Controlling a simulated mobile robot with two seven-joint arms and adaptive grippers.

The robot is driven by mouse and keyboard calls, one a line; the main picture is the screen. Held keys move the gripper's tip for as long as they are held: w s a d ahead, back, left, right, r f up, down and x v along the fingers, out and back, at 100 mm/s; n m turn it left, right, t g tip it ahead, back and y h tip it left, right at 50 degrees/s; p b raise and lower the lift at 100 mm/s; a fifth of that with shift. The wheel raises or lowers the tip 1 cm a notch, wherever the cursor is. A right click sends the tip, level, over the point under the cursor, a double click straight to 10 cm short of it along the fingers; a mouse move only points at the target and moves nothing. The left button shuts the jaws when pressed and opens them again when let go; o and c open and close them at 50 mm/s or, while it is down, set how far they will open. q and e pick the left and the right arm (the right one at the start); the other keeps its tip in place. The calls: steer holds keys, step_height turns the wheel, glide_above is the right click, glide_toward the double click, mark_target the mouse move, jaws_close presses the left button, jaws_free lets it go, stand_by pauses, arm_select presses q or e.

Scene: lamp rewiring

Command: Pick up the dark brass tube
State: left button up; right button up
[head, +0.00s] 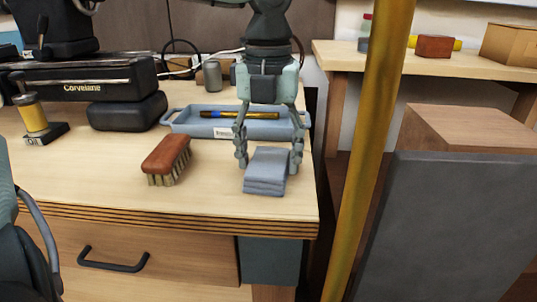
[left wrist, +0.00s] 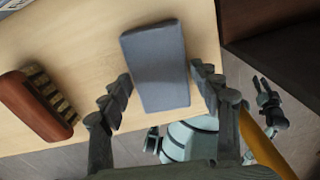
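A long brass tube (head: 368,150) stands nearly upright, slightly tilted, in the head view's foreground; its ends are cut off. A brass length also shows at lower right in the left wrist view (left wrist: 262,148). A short dark rod with yellow and blue parts (head: 228,115) lies in the blue-grey tray (head: 180,127); I cannot tell if it is the dark brass tube. My left gripper (head: 268,162) is open, its fingers on either side of a folded grey cloth (head: 266,172). A small dark gripper, seemingly my right (left wrist: 268,104), shows in the left wrist view; its opening is unclear.
A red-brown brush (head: 167,158) lies left of the cloth. A dark Corvelane case (head: 85,82) and a yellow-and-black tool (head: 36,120) are further left. The bench's right edge (head: 314,190) is close to the cloth. A dark grey panel (head: 450,225) stands at right.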

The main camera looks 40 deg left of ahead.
arm_select(q)
steer(key=shift+o, duration=1)
